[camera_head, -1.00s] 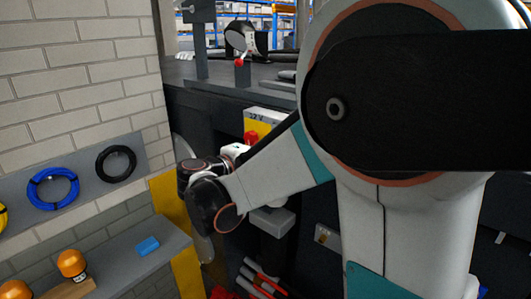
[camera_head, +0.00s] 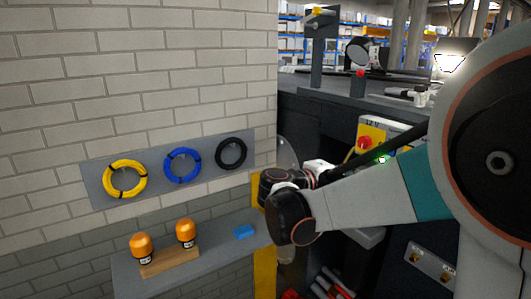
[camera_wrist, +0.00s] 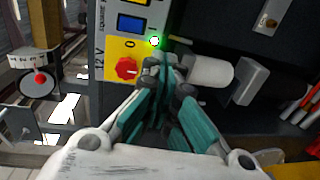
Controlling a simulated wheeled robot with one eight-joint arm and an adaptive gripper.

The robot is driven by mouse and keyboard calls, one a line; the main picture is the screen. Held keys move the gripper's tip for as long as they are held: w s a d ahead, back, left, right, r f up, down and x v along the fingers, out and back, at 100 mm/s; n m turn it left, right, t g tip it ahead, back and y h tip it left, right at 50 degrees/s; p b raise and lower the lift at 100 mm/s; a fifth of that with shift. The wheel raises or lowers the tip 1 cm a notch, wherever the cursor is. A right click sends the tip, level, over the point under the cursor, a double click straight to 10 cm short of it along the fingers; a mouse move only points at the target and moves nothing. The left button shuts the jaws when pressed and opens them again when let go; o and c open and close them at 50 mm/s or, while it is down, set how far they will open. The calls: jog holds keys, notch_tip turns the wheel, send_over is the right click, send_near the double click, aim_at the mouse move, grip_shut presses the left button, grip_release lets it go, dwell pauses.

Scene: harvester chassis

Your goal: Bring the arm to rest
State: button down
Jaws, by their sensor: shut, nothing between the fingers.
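My gripper (camera_wrist: 165,75) shows in the wrist view with its teal-padded fingers together and nothing between them. Its tips are in front of a switch panel, close to the green light (camera_wrist: 155,41) in that picture; I cannot tell whether they touch it. The panel has a red rotary knob (camera_wrist: 127,68) on a yellow plate and a 12 V label. In the head view my arm (camera_head: 370,198) reaches left from the right edge, bent at a dark wrist joint. The fingers cannot be made out there. The red knob also shows in the head view (camera_head: 365,143).
Yellow (camera_head: 125,193), blue (camera_head: 182,178) and black (camera_head: 231,166) cable coils hang on the brick wall. The dark chassis (camera_head: 310,105) stands close to my arm.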

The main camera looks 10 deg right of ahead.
jog(key=s+a+f+m+y+b, duration=0.1)
jog(key=s+a+f+y+b, duration=0.4)
jog(key=f, duration=0.6)
jog(key=s+a+f+m+t+y+b, duration=0.1)
jog(key=s+a+f+y+b, duration=0.4)
jog(key=s+f+b, duration=0.5)
jog(key=s+a+f+m+y+b, duration=0.2)
jog(key=s+a+f+y+b, duration=0.3)
jog(key=f, duration=0.9)
jog(key=s+a+b, duration=0.2)
jog(key=s+b, duration=0.1)
jog(key=shift+s+a+f+t+y+b, duration=0.2)
jog(key=shift+s+t+y+b, duration=0.1)
jog(key=shift+b, duration=0.1)
jog(key=shift+w, duration=0.1)
